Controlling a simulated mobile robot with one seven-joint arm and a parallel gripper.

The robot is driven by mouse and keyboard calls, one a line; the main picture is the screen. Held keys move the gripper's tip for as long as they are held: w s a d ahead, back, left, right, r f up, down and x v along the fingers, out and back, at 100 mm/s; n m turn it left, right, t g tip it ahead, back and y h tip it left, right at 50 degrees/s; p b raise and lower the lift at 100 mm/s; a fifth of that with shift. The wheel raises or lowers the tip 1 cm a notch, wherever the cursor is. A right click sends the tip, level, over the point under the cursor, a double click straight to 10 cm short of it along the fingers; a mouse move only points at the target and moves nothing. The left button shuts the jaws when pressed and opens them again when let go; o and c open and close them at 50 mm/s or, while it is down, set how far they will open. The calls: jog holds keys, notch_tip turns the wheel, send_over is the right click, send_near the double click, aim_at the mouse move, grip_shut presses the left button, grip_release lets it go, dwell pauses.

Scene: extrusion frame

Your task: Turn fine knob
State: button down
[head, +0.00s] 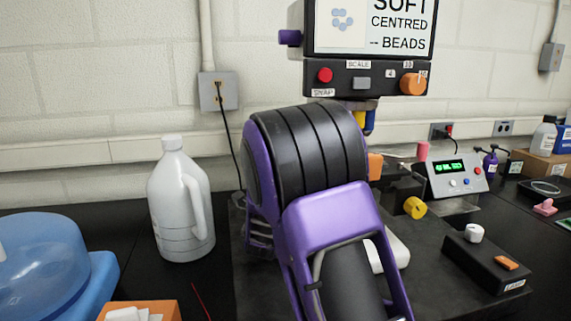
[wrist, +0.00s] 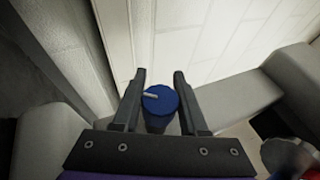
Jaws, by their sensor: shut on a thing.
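In the wrist view a round blue knob (wrist: 159,106) with a white pointer mark on its face sits between the two dark fingers of my gripper (wrist: 159,76). The gripper is shut on it. The white mark points toward the left finger. No label shows on this knob. In the head view my purple and black arm covers the middle of the picture and hides the gripper and this knob. A yellow knob (head: 415,208) shows right of the arm.
A screen (head: 372,25) above a control box (head: 366,79) with a red button and an orange knob stands behind my arm. A white jug (head: 180,205) stands left. A lamp box (head: 487,258) and a meter with a green display (head: 453,176) are on the right.

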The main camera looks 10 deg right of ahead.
dwell(0.4)
jog(key=shift+c, duration=2.2)
grip_release()
jog(key=shift+s+a+f, duration=0.1)
jog(key=shift+s+a, duration=0.05)
jog(key=shift+s, duration=0.05)
jog(key=s+a+p, duration=0.1)
jog(key=s+a, duration=0.4)
jog(key=s, duration=0.6)
jog(key=shift+s, duration=0.25)
jog(key=shift+a+f, duration=0.1)
